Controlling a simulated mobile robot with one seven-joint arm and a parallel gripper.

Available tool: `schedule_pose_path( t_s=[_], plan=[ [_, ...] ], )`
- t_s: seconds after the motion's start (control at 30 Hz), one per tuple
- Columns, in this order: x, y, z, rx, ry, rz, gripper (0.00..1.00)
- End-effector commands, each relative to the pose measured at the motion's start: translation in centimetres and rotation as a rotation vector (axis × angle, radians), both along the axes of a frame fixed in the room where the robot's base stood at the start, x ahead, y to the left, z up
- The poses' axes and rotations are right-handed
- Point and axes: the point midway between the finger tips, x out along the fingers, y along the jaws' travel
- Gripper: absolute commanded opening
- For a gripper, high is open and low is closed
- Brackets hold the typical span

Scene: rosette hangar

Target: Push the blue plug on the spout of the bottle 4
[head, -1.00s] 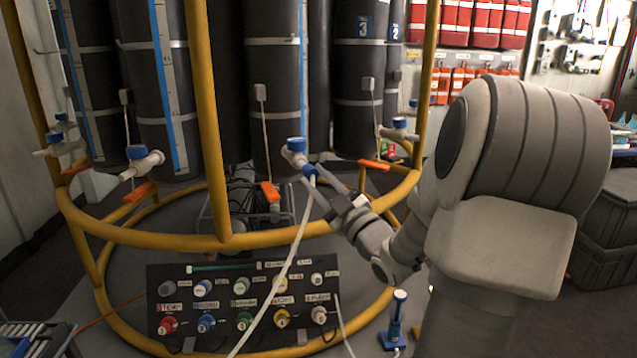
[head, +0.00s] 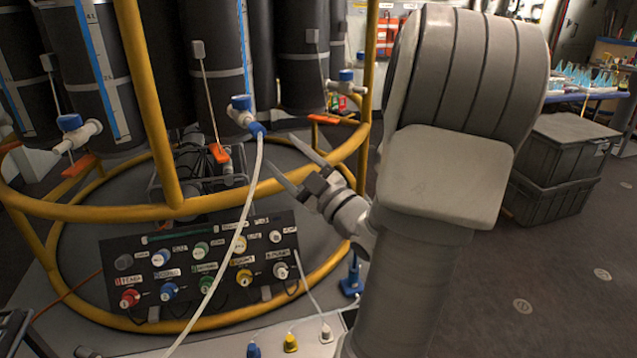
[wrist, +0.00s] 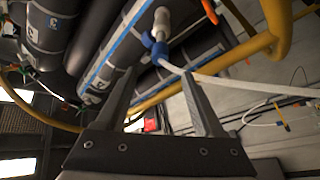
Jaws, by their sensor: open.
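The blue plug (head: 257,129) with a white hose (head: 238,228) sits at the end of the white spout (head: 239,117) of the middle bottle (head: 218,95). It appears to touch the spout; how deep it sits cannot be told. The bottle's number is not readable. My gripper (head: 279,149) is open and empty, its fingertips apart from the plug and to its right. In the wrist view the plug (wrist: 156,48) and spout (wrist: 162,19) lie just beyond the fingertips of my gripper (wrist: 160,76). The hose (wrist: 245,85) passes behind the right finger.
A yellow tubular frame (head: 250,203) surrounds the bottles, with an upright post left of the spout. A black panel (head: 130,262) with several coloured plugs stands below. An orange valve handle (head: 219,153) hangs near the spout. Grey crates (head: 560,160) stand at the right.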

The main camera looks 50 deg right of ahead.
Motion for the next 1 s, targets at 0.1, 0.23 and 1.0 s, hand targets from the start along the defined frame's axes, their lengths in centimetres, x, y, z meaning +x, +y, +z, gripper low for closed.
schedule_pose_path(
  t_s=[0.1,0.23,1.0],
  plan=[
    [-3.0,0.0,-1.0,0.005,0.003,-0.005,0.7],
    [-5.9,0.1,-1.9,0.004,0.001,-0.004,0.7],
    [-10.1,0.4,-3.3,0.001,-0.001,0.001,0.7]
  ],
)
